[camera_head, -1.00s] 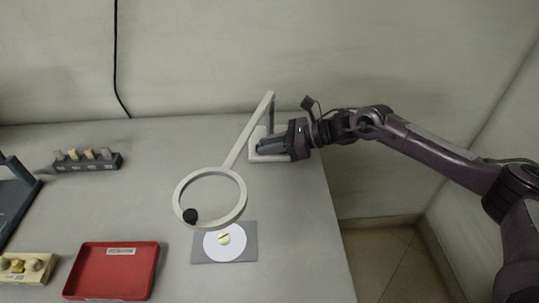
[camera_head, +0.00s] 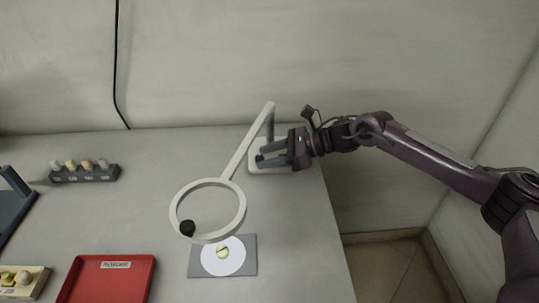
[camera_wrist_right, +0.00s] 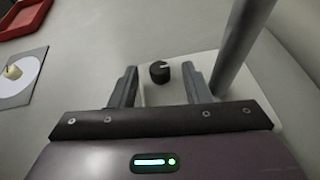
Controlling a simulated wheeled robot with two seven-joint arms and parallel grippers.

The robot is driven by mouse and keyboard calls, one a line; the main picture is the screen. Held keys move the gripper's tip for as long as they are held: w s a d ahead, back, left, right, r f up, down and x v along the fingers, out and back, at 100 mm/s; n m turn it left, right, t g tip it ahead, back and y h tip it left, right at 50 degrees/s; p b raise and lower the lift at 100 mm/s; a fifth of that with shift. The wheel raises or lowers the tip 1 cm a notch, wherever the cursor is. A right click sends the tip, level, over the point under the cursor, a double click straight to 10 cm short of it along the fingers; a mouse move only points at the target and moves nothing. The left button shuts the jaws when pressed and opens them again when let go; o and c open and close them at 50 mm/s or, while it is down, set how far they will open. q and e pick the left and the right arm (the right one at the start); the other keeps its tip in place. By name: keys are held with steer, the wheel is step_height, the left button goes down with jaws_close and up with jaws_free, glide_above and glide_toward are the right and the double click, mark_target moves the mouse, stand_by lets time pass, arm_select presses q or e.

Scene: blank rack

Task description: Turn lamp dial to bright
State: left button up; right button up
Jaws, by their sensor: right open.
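The lamp has a pale base (camera_head: 285,169), a slanted arm (camera_head: 246,140) and a round ring head (camera_head: 241,208). In the right wrist view, a black dial (camera_wrist_right: 159,72) with a light pointer mark stands on the lamp base (camera_wrist_right: 158,96). The pointer is toward the right in that view. My right gripper (camera_head: 262,155) is over the base, coming from the right. In the wrist view its open fingers (camera_wrist_right: 160,69) are on either side of the dial, with gaps on both sides. I see no contact. My left gripper is not in view.
The lamp post (camera_wrist_right: 238,45) rises close beside the right finger. A white disc (camera_head: 236,262) on a grey plate lies below the ring. A red tray (camera_head: 108,284), a dark rack with several pegs (camera_head: 85,175) and a wooden block (camera_head: 25,283) are left. The table's right edge is near the base.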

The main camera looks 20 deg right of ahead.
steer(key=b+v, duration=0.1)
steer(key=v, duration=0.5)
steer(key=shift+s+d, duration=0.1)
steer(key=shift+d, duration=0.25)
steer(key=shift+s+d+r, duration=0.15)
steer(key=shift+d+r, duration=0.15)
steer(key=shift+d, duration=0.1)
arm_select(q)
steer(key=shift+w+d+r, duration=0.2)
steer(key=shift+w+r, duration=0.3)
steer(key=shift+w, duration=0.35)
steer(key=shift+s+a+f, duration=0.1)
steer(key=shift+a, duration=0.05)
